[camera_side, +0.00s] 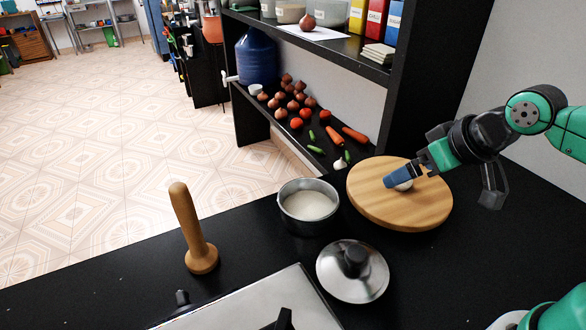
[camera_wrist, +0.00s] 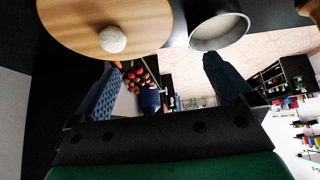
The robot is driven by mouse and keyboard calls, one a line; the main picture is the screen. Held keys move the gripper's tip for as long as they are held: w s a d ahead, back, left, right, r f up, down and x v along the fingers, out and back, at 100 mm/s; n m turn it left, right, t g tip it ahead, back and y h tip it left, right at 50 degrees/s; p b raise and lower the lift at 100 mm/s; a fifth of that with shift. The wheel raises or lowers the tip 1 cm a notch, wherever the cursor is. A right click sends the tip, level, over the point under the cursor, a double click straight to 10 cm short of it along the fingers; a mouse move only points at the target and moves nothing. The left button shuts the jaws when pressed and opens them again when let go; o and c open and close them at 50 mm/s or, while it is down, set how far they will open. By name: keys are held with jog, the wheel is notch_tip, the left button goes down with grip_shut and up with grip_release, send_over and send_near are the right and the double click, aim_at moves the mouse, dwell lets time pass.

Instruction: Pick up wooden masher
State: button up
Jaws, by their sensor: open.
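The wooden masher (camera_side: 190,226) stands upright on the black counter at the left in the side view, its round foot down and its handle leaning slightly left. A piece of brown wood, which may be the masher (camera_wrist: 310,10), shows at the top right corner of the wrist view. My gripper (camera_side: 392,178) is above the round wooden board at the right, far from the masher. In the wrist view my gripper (camera_wrist: 160,75) has its two blue fingers wide apart with nothing between them.
A round wooden board (camera_side: 375,205) carries a white ball-like item (camera_side: 404,186). A metal pot (camera_side: 308,222) with pale contents and a lid (camera_side: 352,285) lie between the board and the masher. A stove (camera_side: 250,305) is at the front. A shelf (camera_side: 345,160) holds vegetables behind.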

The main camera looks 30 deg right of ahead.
jog(key=shift+c, duration=0.2)
jog(key=c, duration=0.4)
